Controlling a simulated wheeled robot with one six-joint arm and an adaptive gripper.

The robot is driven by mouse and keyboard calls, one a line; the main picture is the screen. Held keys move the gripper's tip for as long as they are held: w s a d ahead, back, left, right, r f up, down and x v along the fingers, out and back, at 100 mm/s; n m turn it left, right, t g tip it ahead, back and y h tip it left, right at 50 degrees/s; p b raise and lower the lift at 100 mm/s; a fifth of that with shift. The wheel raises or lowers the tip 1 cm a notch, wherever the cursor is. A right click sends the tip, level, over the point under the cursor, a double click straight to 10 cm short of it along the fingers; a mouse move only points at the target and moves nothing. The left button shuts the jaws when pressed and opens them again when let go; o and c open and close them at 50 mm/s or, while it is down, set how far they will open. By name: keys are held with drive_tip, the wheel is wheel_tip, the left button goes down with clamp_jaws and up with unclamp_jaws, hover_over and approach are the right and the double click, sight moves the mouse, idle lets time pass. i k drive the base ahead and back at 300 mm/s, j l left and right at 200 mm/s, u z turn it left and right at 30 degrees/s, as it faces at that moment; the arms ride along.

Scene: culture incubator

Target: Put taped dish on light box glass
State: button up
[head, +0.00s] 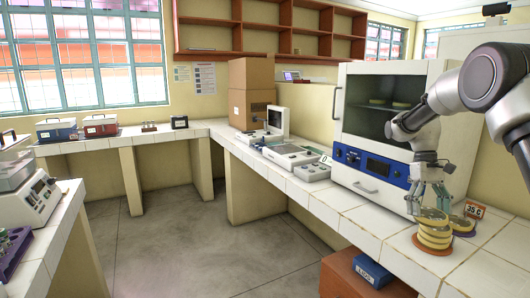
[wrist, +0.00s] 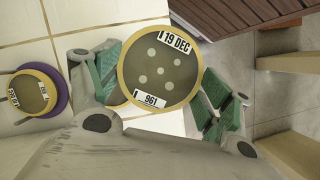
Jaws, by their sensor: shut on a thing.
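A round dish (wrist: 160,72) with a yellow taped rim, pale spots and labels reading "19 DEC" and "961" is between the green finger pads of my gripper (wrist: 162,88) in the wrist view. My gripper is shut on it. In the head view my gripper (head: 431,193) is over a stack of yellow-rimmed dishes (head: 434,238) on the right counter. The held dish shows at the top of that stack; I cannot tell whether it touches the dishes below. A flat device with a greyish glass top (head: 288,150), possibly the light box, is farther back along the counter.
Another dish on a purple base (wrist: 35,92) lies left in the wrist view. A "35 C" sign (head: 474,210) stands beside the stack. An incubator (head: 375,125) with a glass front stands behind. A small keyed device (head: 312,172) sits before it. A blue box (head: 371,271) is below the counter edge.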

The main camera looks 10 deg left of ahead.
sight(286, 148)
drive_tip(key=i+j+u, duration=0.35)
drive_tip(key=i, duration=0.25)
drive_tip(key=i+j+z, duration=0.1)
drive_tip(key=i+j, duration=0.2)
drive_tip(key=i+j+z, duration=0.1)
drive_tip(key=i+j, duration=0.2)
drive_tip(key=i+j+z, duration=0.1)
drive_tip(key=i+j, duration=0.45)
drive_tip(key=i+j+z, duration=0.15)
drive_tip(key=j, duration=0.3)
drive_tip(key=i+j+z, duration=0.1)
drive_tip(key=i+j, duration=0.25)
drive_tip(key=i+j+z, duration=0.1)
drive_tip(key=i+j, duration=0.15)
drive_tip(key=j, duration=0.2)
drive_tip(key=i+j+z, duration=0.1)
drive_tip(key=j, duration=0.3)
drive_tip(key=i, duration=0.1)
